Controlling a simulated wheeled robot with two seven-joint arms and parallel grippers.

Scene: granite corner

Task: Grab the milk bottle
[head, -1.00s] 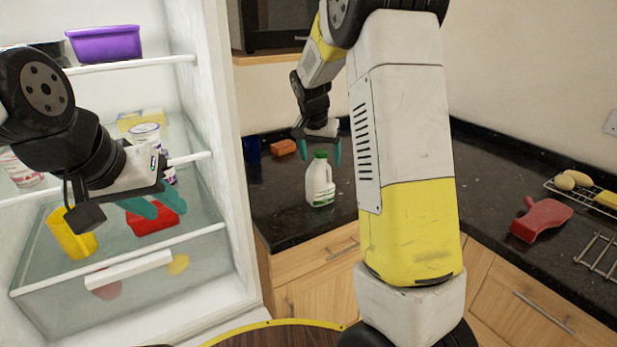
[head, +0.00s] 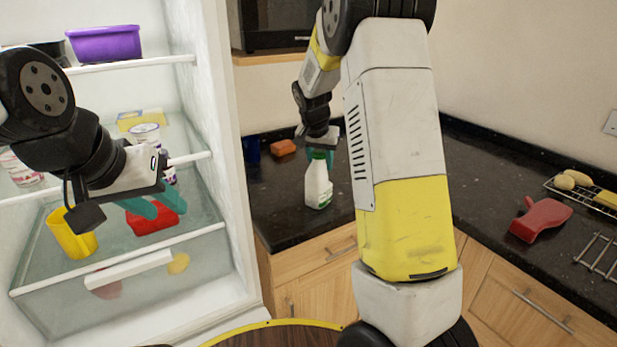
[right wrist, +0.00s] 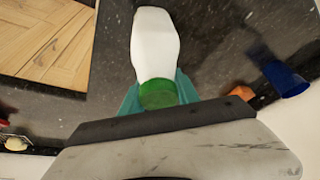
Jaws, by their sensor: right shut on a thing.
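The milk bottle (head: 318,184) is white with a green cap and stands on the dark granite worktop, tilted slightly if at all. My right gripper (head: 320,156) comes down over its top and is shut on it around the cap. In the right wrist view the bottle (right wrist: 154,45) extends away from the gripper (right wrist: 158,98), with the green cap between the teal fingers. My left gripper (head: 152,208) is in front of the open fridge, with its teal fingers apart and nothing seen between them.
The fridge holds a purple tub (head: 104,43), a yellow cup (head: 72,236) and a red item (head: 152,221). On the worktop are a blue cup (head: 251,150), an orange-brown block (head: 283,147), a red object (head: 541,219) and a wire rack (head: 598,258).

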